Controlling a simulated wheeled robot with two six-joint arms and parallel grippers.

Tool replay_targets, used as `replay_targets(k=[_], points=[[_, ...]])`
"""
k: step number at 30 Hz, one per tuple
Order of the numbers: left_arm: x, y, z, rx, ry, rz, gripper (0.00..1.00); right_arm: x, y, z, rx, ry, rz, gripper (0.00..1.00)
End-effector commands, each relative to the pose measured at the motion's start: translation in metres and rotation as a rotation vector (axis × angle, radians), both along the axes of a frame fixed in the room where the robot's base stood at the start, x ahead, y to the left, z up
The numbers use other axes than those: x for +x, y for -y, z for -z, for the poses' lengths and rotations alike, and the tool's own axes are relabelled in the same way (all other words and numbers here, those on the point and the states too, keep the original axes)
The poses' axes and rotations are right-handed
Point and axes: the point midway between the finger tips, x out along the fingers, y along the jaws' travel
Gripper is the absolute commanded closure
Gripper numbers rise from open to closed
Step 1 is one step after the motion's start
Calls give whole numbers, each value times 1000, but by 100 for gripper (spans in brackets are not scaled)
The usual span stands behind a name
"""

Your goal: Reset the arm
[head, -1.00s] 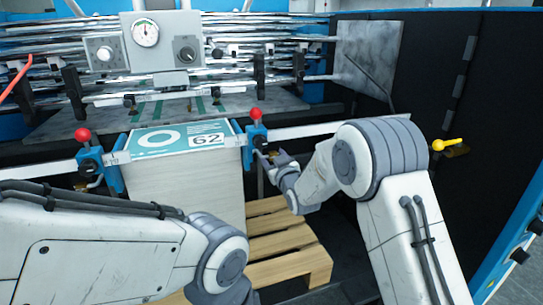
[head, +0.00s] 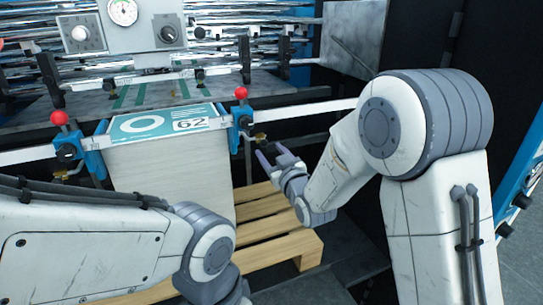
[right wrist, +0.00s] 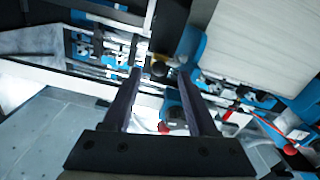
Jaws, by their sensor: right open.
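My right gripper (head: 277,157) is open in the head view, to the right of the paper stack and just below the right blue clamp. Nothing shows between its fingers. In the right wrist view its two dark fingers (right wrist: 160,80) stand apart, with a blue clamp and a dark knob seen beyond the tips. My right arm (head: 400,130) bends in from the right. My left arm (head: 100,240) reaches in from the left at the bottom. My left gripper is out of view.
A paper stack (head: 170,180) with a teal top marked 62 stands on a wooden pallet (head: 290,250). Blue clamps with red knobs, one left (head: 60,118) and one right (head: 241,93), flank it on a metal rail. Machine rollers lie behind. A dark panel is at right.

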Motion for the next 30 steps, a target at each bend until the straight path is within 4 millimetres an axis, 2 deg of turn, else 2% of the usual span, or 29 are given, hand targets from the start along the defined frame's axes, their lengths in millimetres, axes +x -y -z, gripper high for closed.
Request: replay_targets(k=[11,14,16,20,23,26,30], points=[[0,0,-2,0,0,0,46,-3,-2,-1,-4,-18,-4,41],[0,0,-6,0,0,0,46,-13,-10,0,-21,-91,-14,41],[0,0,-11,0,0,0,46,-28,-19,4,-43,-183,-27,41],[0,0,-22,0,0,0,46,-74,-34,16,-103,-416,-53,41],[0,0,-30,0,0,0,46,-120,-39,26,-158,-603,-74,41],[0,0,-37,0,0,0,46,-174,-37,35,-222,-790,-92,41],[0,0,-47,0,0,0,46,-257,-24,41,-323,-1042,-114,41]])
